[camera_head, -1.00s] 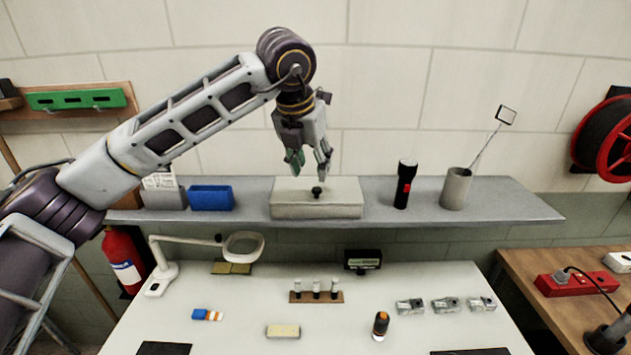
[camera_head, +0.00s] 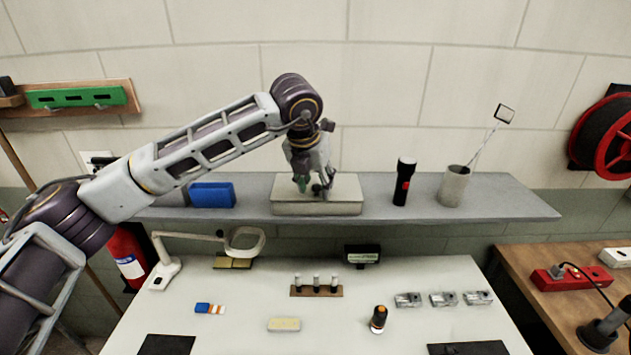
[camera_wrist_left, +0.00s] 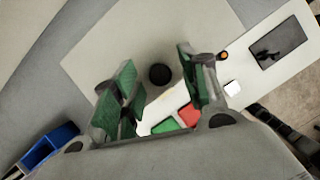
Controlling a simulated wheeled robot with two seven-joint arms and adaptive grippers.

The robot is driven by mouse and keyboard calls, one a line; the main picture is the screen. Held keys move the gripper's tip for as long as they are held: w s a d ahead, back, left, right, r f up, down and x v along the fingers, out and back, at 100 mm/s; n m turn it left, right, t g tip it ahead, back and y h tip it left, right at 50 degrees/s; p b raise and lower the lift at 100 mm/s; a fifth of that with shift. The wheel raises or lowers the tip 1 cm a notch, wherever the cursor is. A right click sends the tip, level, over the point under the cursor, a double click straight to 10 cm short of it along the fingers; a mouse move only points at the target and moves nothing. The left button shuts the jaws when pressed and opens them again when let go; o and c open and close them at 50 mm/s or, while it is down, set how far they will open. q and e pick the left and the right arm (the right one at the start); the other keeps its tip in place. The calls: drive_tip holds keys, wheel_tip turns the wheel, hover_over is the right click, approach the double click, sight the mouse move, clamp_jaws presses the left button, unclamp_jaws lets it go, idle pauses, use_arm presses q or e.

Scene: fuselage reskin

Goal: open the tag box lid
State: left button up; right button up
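The tag box (camera_head: 290,208) is a low beige box on the grey shelf, and its flat lid (camera_head: 346,184) looks seated on it in the head view. The lid also fills the middle of the left wrist view (camera_wrist_left: 110,50). A round black knob (camera_wrist_left: 160,74) stands on the lid. My left gripper (camera_head: 314,187) points down over the lid, at the knob. In the left wrist view its green-padded fingers (camera_wrist_left: 155,82) are apart, with the knob showing in the gap and no clear contact. My right gripper is not in view.
A blue bin (camera_head: 212,195) stands left of the box on the shelf (camera_head: 250,218). A black flashlight (camera_head: 403,182) and a grey cup (camera_head: 454,186) stand to the right. Red and green patches (camera_wrist_left: 175,122) show beneath the gripper; I cannot tell what they are.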

use_arm(q)
clamp_jaws()
